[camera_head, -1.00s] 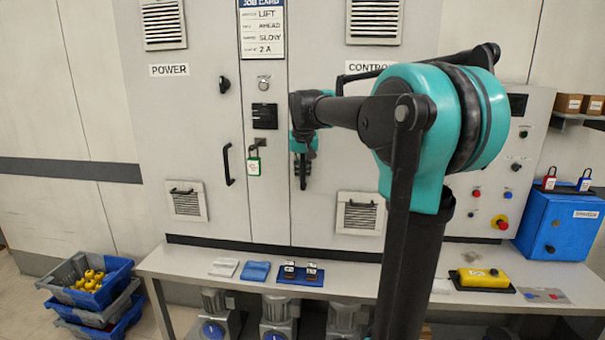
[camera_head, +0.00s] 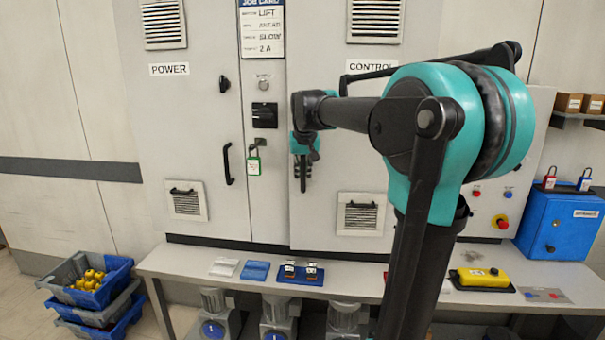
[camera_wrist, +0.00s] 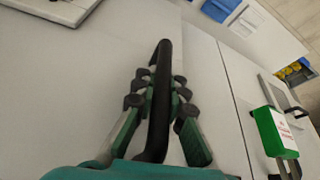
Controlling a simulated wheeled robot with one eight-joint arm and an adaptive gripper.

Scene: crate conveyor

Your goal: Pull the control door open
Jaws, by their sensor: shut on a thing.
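The control door (camera_head: 335,160) is the grey right-hand cabinet door under the CONTROL label (camera_head: 372,66). It has vents at top and bottom. It looks shut or only very slightly ajar; I cannot tell which for sure. My gripper (camera_head: 302,172) is at the door's left edge, partly hidden behind my wrist. In the wrist view my gripper (camera_wrist: 155,100) is shut around the black bar handle (camera_wrist: 160,85), with fingers on both sides of it. The handle's lower part runs between the fingers toward my palm.
A green padlock (camera_head: 254,165) hangs on the centre strip left of the door. The POWER door (camera_head: 195,120) is further left. Blue crates (camera_head: 115,275) stand left.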

